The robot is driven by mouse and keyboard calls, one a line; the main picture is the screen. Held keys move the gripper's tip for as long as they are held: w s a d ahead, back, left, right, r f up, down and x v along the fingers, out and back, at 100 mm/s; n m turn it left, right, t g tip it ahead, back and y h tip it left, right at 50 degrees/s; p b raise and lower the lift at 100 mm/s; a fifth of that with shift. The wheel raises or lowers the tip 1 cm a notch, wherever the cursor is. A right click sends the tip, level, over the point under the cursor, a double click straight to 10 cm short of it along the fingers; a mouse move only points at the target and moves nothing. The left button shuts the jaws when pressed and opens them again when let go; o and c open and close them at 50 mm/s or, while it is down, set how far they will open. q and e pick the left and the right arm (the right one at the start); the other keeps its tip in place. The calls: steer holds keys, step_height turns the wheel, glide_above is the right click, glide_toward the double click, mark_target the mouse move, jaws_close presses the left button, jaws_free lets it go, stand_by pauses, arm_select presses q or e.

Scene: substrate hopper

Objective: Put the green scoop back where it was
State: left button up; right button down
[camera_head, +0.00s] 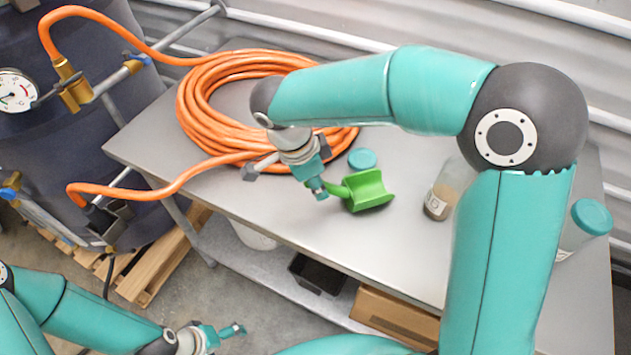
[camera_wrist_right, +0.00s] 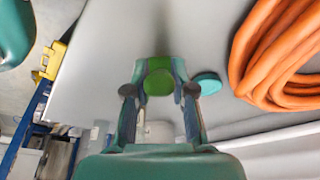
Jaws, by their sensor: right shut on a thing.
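The green scoop (camera_head: 370,191) is at the middle of the grey table, its wide trough facing right and its handle pointing left. My right gripper (camera_head: 318,188) is shut on the handle end. In the right wrist view, the round green end of the scoop (camera_wrist_right: 158,82) sits between the two fingers (camera_wrist_right: 159,70). I cannot tell for sure whether the scoop touches the tabletop or hangs just above it. My left gripper (camera_head: 230,331) is low at the front left, away from the table, and its finger gap is not clear.
A coiled orange hose (camera_head: 208,98) lies behind and left of the scoop. A teal lid (camera_head: 362,159) lies just behind it. An open jar with brown material (camera_head: 440,192) stands to its right, and a teal-lidded jar (camera_head: 590,218) farther right. The front tabletop (camera_head: 330,240) is clear.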

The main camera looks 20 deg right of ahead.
steer(key=c, duration=1)
jaws_free()
steer(key=shift+r, duration=0.1)
steer(key=v, duration=1.2)
